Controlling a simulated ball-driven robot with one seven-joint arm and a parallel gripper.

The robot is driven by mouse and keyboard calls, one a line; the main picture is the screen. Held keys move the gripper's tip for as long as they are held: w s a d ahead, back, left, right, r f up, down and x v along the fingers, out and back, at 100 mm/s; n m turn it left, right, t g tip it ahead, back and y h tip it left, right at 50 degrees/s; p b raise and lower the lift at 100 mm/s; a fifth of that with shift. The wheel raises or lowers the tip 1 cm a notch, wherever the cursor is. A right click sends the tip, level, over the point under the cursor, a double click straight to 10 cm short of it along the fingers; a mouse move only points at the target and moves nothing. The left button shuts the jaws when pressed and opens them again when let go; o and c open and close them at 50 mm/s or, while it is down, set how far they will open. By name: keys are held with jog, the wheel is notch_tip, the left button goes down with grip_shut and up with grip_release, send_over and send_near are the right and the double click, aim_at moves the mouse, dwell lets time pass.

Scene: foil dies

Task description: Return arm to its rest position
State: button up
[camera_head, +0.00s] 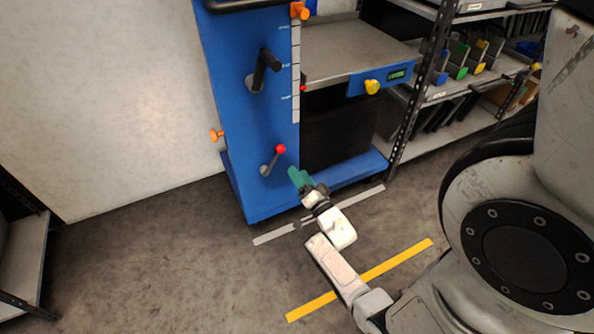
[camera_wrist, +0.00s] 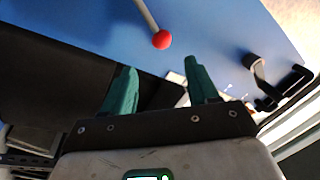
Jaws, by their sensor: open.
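My gripper (camera_head: 299,177) reaches out from my arm toward the front of the blue machine (camera_head: 237,155) in the head view. Its green fingers also show in the wrist view (camera_wrist: 162,88), spread apart with nothing between them. A lever with a red ball knob (camera_head: 281,149) is on the machine's blue side panel, just left of and above the fingertips. In the wrist view the red knob (camera_wrist: 161,39) lies beyond the fingertips, apart from them.
A black crank handle (camera_head: 266,66) and orange knobs (camera_head: 216,135) stick out of the machine. A shelf rack with bins (camera_head: 461,60) stands at the right. A grey strip (camera_head: 272,236) and a yellow strip (camera_head: 402,258) mark the floor. Open floor lies at the left.

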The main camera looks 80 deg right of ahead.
dwell(0.6)
jog(key=w+a+f+n+g+y, duration=0.25)
jog(key=w+a+n+y, duration=0.2)
jog(key=a, duration=0.35)
jog(key=w+a+f+n+g+y, duration=0.1)
jog(key=w+a+n+g+y, duration=0.3)
jog(key=a, duration=0.4)
jog(key=s+a+r+n+g+y, duration=0.3)
jog(key=s+a+n, duration=0.2)
jog(key=s+a, duration=0.25)
jog(key=s+a+r+n+g+y, duration=0.2)
jog(key=s+a+r+n+g, duration=0.25)
jog(key=a, duration=0.45)
notch_tip(320, 180, up, 20)
jog(key=s+p, duration=0.2)
jog(key=p, duration=1.9)
jog(key=shift+d+t+p, duration=0.2)
jog(key=shift+t+p, duration=0.1)
jog(key=shift+f, duration=0.15)
jog(key=shift+c, duration=0.3)
